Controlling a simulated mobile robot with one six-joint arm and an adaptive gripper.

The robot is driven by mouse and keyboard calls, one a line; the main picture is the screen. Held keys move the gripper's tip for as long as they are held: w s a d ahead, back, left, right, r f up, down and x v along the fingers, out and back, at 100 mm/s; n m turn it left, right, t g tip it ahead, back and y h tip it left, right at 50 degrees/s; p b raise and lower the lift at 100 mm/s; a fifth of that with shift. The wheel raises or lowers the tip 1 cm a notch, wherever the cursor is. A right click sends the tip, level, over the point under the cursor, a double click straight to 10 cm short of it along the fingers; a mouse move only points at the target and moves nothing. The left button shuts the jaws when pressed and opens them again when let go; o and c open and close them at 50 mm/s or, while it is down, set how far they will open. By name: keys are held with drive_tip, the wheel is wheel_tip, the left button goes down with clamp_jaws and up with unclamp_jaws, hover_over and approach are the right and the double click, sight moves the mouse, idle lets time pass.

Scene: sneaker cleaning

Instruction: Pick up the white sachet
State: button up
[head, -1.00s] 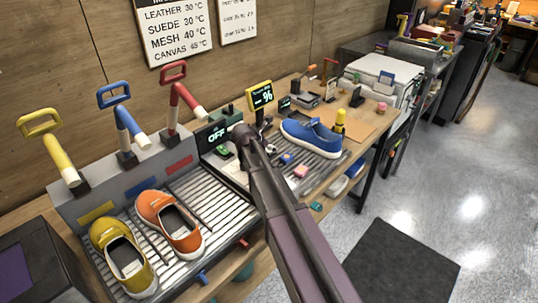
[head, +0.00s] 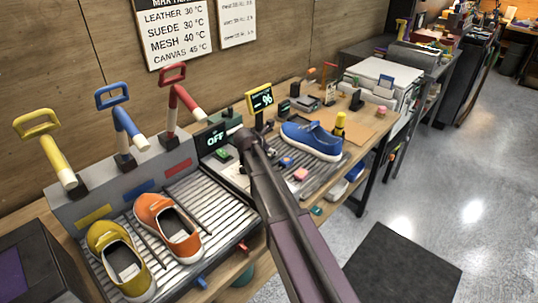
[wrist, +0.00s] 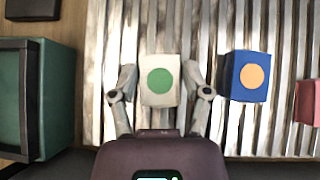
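The white sachet (wrist: 159,98) with a green dot lies on a ribbed metal surface in the wrist view. My gripper (wrist: 161,72) has one finger on each side of it. The fingers are spread, with narrow gaps seen between fingertips and sachet, so it is open around the sachet. In the head view my arm covers the sachet and the fingers, and I cannot make them out there.
A blue block with an orange dot (wrist: 248,76) lies right of the sachet, with a red piece (wrist: 307,101) beyond. A green box (wrist: 20,100) stands left. A blue shoe (head: 311,140) and an orange shoe (head: 169,228) flank my arm.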

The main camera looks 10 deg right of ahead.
drive_tip(key=c, duration=0.4)
drive_tip(key=shift+r, duration=0.15)
wheel_tip(320, 180, up, 10)
drive_tip(key=p, duration=1)
idle(0.6)
